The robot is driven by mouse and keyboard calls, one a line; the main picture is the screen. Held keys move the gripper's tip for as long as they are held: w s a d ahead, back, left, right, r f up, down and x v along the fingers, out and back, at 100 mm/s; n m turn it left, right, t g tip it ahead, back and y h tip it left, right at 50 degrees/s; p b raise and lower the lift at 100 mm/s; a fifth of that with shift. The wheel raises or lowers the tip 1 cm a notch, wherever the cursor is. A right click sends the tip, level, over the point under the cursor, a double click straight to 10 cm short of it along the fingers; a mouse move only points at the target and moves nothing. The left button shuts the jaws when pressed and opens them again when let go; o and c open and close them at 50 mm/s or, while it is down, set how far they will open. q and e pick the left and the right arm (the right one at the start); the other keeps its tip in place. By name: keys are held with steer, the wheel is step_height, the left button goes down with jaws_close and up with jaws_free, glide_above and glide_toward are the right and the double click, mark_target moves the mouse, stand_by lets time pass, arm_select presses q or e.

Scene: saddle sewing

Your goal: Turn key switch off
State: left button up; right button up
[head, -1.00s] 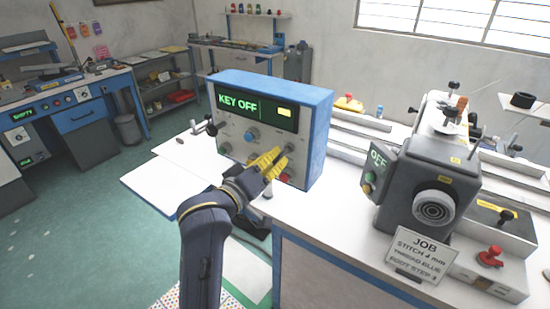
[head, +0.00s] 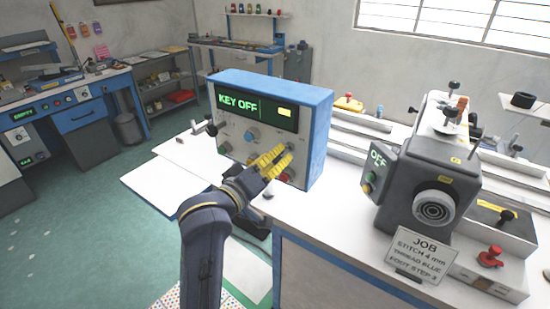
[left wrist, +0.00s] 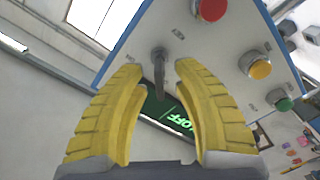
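The blue and white control box (head: 322,130) stands on the white table, and its screen (head: 255,106) reads "KEY OFF" in green. My left gripper (head: 284,154) is at the right part of the box's front panel. In the left wrist view its yellow fingers (left wrist: 158,72) are open, with a visible gap on both sides of a grey key switch (left wrist: 159,62) that stands between the fingertips. The screen shows partly behind the fingers, with "OFF" readable. In the head view the fingers cover much of the panel near the key. My right gripper is not in view.
The grey sewing machine (head: 432,170) with an "OFF" panel and the job sign (head: 418,255) stand to the right. The table between is mostly clear.

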arm_select(q)
steer(key=shift+r, duration=5)
steer(key=shift+o, duration=0.2)
